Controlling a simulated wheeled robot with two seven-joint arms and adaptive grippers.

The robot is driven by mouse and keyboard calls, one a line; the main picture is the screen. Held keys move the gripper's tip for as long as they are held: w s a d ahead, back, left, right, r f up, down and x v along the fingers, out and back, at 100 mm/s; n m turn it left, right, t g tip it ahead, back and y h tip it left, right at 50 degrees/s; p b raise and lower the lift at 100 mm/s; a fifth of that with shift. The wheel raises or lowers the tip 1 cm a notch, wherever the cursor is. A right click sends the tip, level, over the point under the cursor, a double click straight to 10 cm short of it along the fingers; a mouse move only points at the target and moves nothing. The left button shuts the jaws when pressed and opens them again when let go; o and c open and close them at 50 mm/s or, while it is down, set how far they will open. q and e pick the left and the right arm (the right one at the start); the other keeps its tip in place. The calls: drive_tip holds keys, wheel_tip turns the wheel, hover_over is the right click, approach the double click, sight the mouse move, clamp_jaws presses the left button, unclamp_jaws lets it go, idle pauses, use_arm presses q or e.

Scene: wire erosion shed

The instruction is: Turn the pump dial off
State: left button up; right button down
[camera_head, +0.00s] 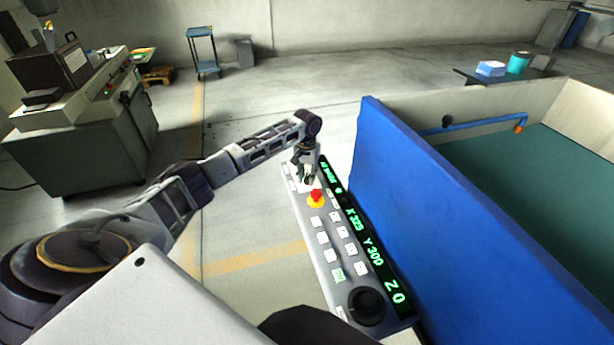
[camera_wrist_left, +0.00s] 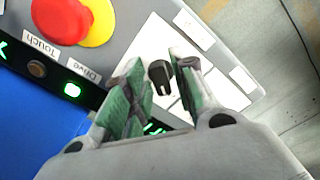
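The control panel (camera_head: 318,262) runs along the blue machine wall. In the left wrist view, a small black dial (camera_wrist_left: 160,77) sits on a white plate (camera_wrist_left: 150,45) at the panel's far end; it looks like the pump dial, but no label for it is readable. My left gripper (camera_head: 307,172) is over that end in the head view. In the left wrist view, its green-padded fingers (camera_wrist_left: 161,72) are open, one on each side of the dial, with visible gaps. In the head view the gripper hides the dial. My right gripper is out of view.
A red stop button (camera_head: 316,195) on a yellow base is close to the gripper. White keys and a large black knob (camera_head: 366,306) lie nearer me. The blue wall (camera_head: 440,210) rises right of the panel. Floor left of the panel is clear.

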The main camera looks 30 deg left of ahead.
use_arm(q)
clamp_jaws()
drive_tip(key=shift+r+m+p, duration=0.1)
drive_tip(key=shift+m+p, duration=0.2)
drive_tip(key=shift+p, duration=0.3)
drive_tip(key=m+p, duration=0.3)
drive_tip(key=shift+p, duration=0.4)
drive_tip(key=shift+m, duration=0.3)
drive_tip(key=shift+m+p, duration=0.6)
drive_tip(key=shift+p, duration=0.15)
drive_tip(key=shift+a+m+p, duration=0.1)
drive_tip(key=shift+m+p, duration=0.35)
drive_tip(key=shift+m, duration=0.25)
drive_tip(key=shift+m+p, duration=0.5)
drive_tip(key=shift+m, duration=0.5)
drive_tip(key=shift+m+p, duration=0.3)
drive_tip(key=shift+m, duration=0.5)
drive_tip(key=shift+w+m, duration=0.1)
drive_tip(key=shift+m, duration=0.2)
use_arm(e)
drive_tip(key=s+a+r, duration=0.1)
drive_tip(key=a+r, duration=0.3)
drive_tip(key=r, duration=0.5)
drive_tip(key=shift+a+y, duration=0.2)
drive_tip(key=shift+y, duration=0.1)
